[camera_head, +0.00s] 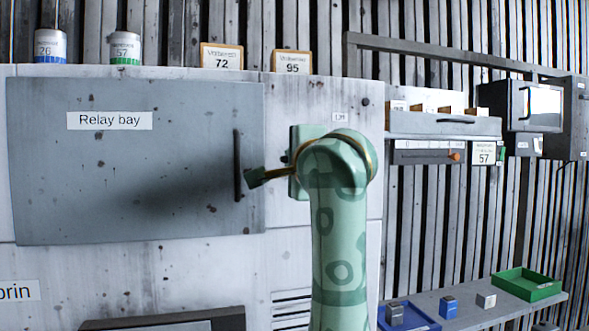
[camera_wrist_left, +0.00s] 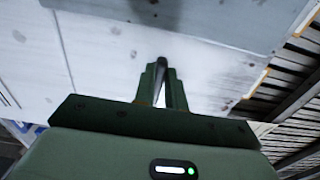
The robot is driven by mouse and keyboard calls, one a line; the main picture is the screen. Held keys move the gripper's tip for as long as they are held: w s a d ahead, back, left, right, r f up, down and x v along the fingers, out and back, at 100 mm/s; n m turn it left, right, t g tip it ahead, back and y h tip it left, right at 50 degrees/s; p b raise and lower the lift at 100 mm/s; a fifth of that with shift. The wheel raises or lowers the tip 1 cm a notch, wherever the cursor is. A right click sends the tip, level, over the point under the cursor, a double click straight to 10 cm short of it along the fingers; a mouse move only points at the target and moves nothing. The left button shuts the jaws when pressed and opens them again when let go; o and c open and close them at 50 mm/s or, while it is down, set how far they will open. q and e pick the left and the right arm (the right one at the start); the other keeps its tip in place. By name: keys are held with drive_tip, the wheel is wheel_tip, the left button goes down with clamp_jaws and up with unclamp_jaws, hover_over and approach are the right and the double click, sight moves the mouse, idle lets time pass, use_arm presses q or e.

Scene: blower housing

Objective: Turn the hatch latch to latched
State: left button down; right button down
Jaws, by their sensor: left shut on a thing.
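The hatch is the grey Relay bay door (camera_head: 135,165), closed flat against the cabinet in the head view, with a dark vertical handle (camera_head: 237,165) on its right edge. In the left wrist view the hatch (camera_wrist_left: 225,20) is at the top with its handle (camera_wrist_left: 155,10). My left gripper (camera_wrist_left: 163,90) is shut on a slim dark bar, the latch lever (camera_wrist_left: 161,68), just beyond the hatch's handle edge. In the head view my green arm and hand hide the latch and the fingertips. My right gripper is not in view.
Two canisters and two framed signs, 72 (camera_head: 222,57) and 95 (camera_head: 291,64), stand on the cabinet top. At right are a shelf with a drawer (camera_head: 445,123) and a dark box (camera_head: 535,105). A low bench holds a green tray (camera_head: 527,284), a blue tray and small blocks.

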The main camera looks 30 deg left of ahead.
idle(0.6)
use_arm(q)
drive_tip(key=c, duration=1.4)
unclamp_jaws()
drive_tip(key=shift+w, duration=0.1)
drive_tip(key=shift+c, duration=0.2)
drive_tip(key=v, duration=1.6)
